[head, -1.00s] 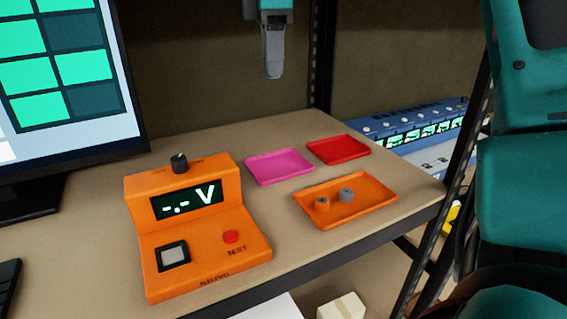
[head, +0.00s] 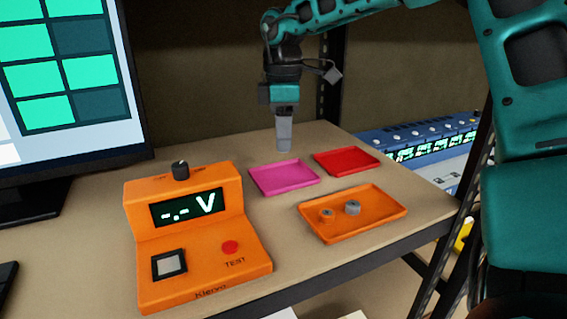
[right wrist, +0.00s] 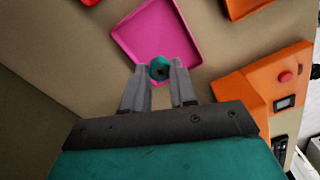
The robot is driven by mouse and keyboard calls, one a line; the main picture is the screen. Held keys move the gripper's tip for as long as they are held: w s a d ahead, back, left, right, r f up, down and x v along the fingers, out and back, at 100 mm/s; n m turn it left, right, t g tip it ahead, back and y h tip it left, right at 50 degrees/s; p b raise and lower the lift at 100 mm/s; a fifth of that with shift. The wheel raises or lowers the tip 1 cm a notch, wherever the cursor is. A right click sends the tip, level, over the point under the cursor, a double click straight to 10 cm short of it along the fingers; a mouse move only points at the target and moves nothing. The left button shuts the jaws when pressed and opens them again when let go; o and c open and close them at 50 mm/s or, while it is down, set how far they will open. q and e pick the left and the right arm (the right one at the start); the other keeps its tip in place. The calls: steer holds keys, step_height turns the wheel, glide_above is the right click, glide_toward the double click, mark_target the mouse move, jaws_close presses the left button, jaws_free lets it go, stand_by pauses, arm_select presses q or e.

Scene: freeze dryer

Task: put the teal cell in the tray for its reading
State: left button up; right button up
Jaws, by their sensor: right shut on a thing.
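My right gripper (head: 284,148) points down behind the pink tray (head: 284,177), above the table. The right wrist view shows its fingers (right wrist: 160,72) shut on the teal cell (right wrist: 159,69), a small round piece with a dark centre. In that view the cell overlaps the near edge of the pink tray (right wrist: 150,35). In the head view the cell cannot be made out. A red tray (head: 347,161) and an orange tray (head: 390,203) lie to the right. The orange tray holds an orange-topped cell (head: 326,215) and a grey cell (head: 351,208). My left gripper is not in view.
An orange tester (head: 205,240) with a knob, a red TEST button (head: 230,247) and a square pad stands front left, its display reading "-.- V". A monitor (head: 70,90) stands at the left. A shelf post (head: 330,75) rises behind, and blue equipment sits beyond.

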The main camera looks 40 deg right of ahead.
mark_target(283, 177)
steer(key=shift+f, duration=3.1)
steer(key=o, duration=0.8)
step_height(283, 177, up, 12)
steer(key=shift+r, duration=0.2)
